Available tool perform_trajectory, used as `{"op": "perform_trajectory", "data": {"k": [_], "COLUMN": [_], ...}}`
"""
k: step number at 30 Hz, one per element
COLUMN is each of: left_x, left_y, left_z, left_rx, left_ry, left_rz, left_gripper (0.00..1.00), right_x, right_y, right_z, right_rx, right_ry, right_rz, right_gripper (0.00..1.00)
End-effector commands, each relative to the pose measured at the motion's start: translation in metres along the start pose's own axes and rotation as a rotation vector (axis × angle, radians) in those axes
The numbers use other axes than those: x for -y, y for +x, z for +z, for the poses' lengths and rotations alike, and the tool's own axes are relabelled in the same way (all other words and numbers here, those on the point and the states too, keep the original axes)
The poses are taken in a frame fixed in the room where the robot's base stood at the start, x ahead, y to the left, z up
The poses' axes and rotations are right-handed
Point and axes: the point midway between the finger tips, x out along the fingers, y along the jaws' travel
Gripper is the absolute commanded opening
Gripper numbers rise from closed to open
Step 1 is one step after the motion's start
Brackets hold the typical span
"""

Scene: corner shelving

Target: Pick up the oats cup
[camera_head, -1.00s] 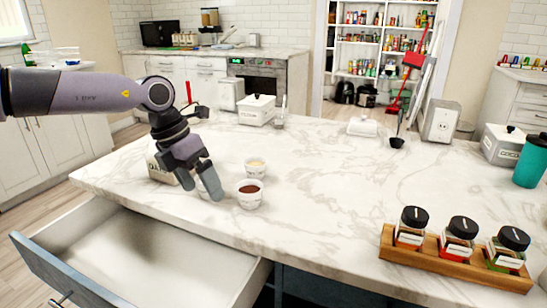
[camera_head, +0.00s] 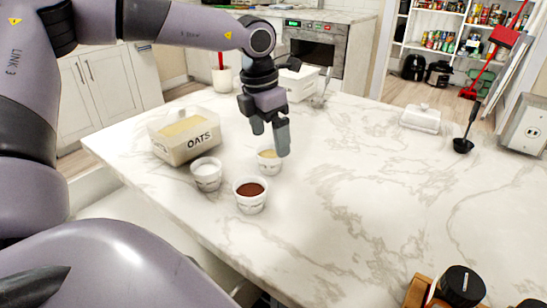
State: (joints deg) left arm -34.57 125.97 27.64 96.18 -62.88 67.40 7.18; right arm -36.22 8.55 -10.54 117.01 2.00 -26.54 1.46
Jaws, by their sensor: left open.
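Three small white cups stand on the marble counter (camera_head: 350,200). One has a pale yellow, oat-like filling (camera_head: 270,166), one a white filling (camera_head: 206,178) and one a dark brown filling (camera_head: 250,202). A cream box marked OATS (camera_head: 188,150) stands behind and left of the white-filled cup. My left gripper (camera_head: 270,142) is open and empty, pointing down at the pale-filled cup. Its fingers partly cover that cup's rim. I cannot tell whether they touch it. My right gripper is not in view.
A white lidded box (camera_head: 300,82) stands at the back of the counter. A white butter dish (camera_head: 420,119) and a black ladle (camera_head: 463,145) are at the back right. Black-lidded jars (camera_head: 460,286) stand at the lower right. The counter's middle is clear.

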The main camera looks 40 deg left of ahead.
Motion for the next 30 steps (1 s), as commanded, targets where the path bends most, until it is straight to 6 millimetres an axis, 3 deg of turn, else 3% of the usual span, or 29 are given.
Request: {"op": "perform_trajectory", "data": {"k": [9, 18, 19, 20, 24, 30], "left_x": [-0.001, -0.002, -0.002, -0.002, -0.002, -0.002], "left_y": [0.043, 0.047, 0.047, 0.047, 0.047, 0.047], "left_z": [-0.005, -0.004, -0.004, -0.004, -0.004, -0.004], "left_rx": [-0.002, 0.002, 0.002, 0.002, 0.001, 0.002], "left_ry": [-0.001, -0.001, -0.001, -0.001, -0.001, -0.001], "left_rz": [-0.002, -0.002, -0.002, -0.002, -0.002, -0.002], "left_gripper": [0.92, 0.92, 0.89, 0.79, 0.34, 0.32], "right_x": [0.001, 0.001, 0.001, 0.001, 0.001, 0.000], "right_y": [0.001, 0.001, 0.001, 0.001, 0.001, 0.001], "right_z": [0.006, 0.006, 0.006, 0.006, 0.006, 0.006], "right_rx": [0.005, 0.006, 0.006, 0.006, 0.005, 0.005], "right_ry": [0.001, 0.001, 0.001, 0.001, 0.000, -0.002], "right_rz": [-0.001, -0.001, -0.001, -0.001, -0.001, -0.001], "right_gripper": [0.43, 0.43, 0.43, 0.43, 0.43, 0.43]}}
